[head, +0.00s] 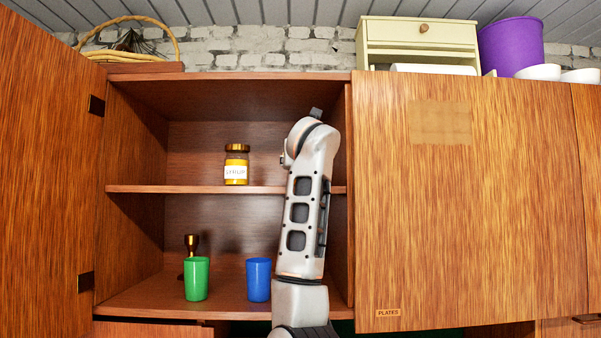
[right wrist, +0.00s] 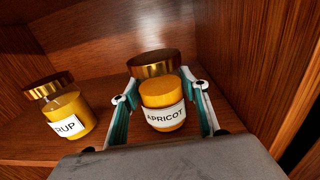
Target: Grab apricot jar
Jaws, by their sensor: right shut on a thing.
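The apricot jar (right wrist: 165,117) has a gold lid, yellow contents and a white label reading APRICOT. In the right wrist view it stands between the fingers of my right gripper (right wrist: 160,88), which is shut on it, one finger at each side. I cannot tell whether the jar's base touches the shelf. In the head view my right arm reaches up into the open cabinet and hides the gripper and this jar. My left gripper is in neither view.
A syrup jar (head: 236,165) stands left on the upper shelf (head: 200,189); it also shows in the right wrist view (right wrist: 66,112). Below stand a green cup (head: 196,279), a blue cup (head: 258,280) and a dark gold object (head: 191,244). The cabinet's side wall is close at right.

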